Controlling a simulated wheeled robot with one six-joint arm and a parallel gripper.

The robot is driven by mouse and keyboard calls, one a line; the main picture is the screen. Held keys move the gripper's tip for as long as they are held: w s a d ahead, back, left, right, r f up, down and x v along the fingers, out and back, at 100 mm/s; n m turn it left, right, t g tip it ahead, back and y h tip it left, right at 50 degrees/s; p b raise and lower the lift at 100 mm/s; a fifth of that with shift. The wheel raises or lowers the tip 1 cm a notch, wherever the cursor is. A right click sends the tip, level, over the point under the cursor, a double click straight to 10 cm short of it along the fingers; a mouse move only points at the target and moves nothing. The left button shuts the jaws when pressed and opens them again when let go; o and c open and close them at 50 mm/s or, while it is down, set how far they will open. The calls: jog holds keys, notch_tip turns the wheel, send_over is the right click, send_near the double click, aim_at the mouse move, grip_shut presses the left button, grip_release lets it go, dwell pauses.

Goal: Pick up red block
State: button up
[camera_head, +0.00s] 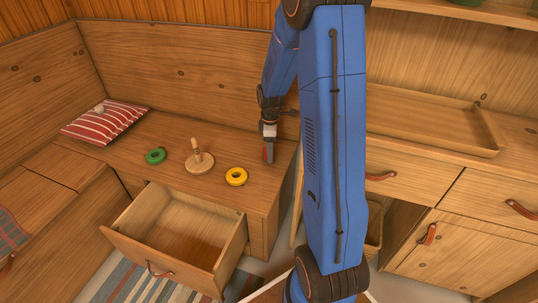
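The red block (268,153) is a small upright piece near the right end of the wooden bench top, in the head view. My gripper (268,147) points down right at the block, with its pale part just above it. The fingers are too small and dark to show whether they are closed on the block or only around it. I cannot tell whether the block touches the bench top.
A yellow ring (236,177), a wooden peg stand (199,160) and a green ring (156,156) lie left of the block. A striped cushion (104,121) is at the far left. An open, empty drawer (178,227) juts out in front. A wooden tray (430,123) is at right.

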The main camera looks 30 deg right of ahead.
jog(key=shift+f, duration=0.35)
jog(key=c, duration=1.1)
jog(key=shift+c, duration=0.2)
jog(key=shift+r, duration=0.1)
